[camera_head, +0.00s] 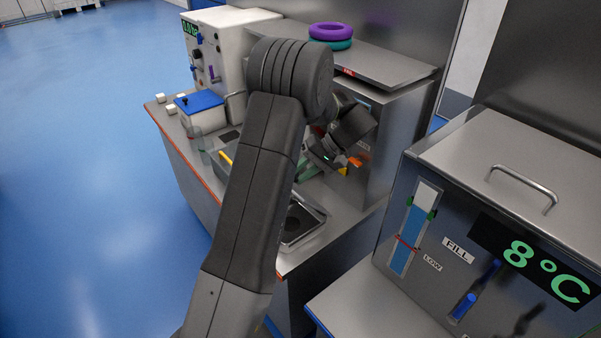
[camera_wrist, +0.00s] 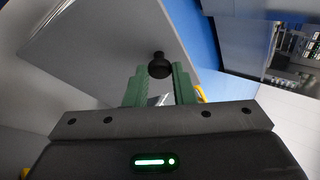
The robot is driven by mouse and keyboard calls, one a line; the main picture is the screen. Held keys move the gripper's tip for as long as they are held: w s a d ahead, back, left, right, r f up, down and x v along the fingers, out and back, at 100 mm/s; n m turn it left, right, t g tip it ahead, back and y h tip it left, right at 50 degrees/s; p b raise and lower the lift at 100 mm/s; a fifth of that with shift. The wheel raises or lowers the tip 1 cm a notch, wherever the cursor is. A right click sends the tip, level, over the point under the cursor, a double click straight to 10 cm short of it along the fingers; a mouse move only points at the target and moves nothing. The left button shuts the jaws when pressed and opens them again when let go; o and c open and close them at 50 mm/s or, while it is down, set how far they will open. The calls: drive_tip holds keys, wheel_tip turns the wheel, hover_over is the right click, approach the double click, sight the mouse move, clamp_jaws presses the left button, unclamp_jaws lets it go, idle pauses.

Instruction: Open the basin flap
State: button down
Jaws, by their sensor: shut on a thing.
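In the wrist view, a pale grey panel (camera_wrist: 100,50), which looks like the basin flap, fills the upper left. A round black knob (camera_wrist: 160,66) stands out from it. My gripper (camera_wrist: 159,82) has its green fingers on either side of the knob and is shut on it. In the head view, my gripper (camera_head: 312,168) reaches down over the counter, beside a grey metal box. A basin (camera_head: 303,222) with a dark opening shows to the right of my arm. My arm hides the flap and knob there, so how far the flap is open is unclear.
Purple and teal rings (camera_head: 331,36) lie on the metal box's top. A blue-lidded container (camera_head: 200,102) and a white machine (camera_head: 212,60) stand on the counter's far left. A steel tank (camera_head: 500,200) with a gauge stands at right. Blue floor at left is free.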

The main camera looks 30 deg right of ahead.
sight(301, 192)
drive_tip(key=c, duration=1.2)
unclamp_jaws()
drive_tip(key=shift+c, duration=0.2)
wheel_tip(301, 192, up, 10)
drive_tip(key=b, duration=0.1)
drive_tip(key=shift+b, duration=0.4)
drive_tip(key=shift+c, duration=0.4)
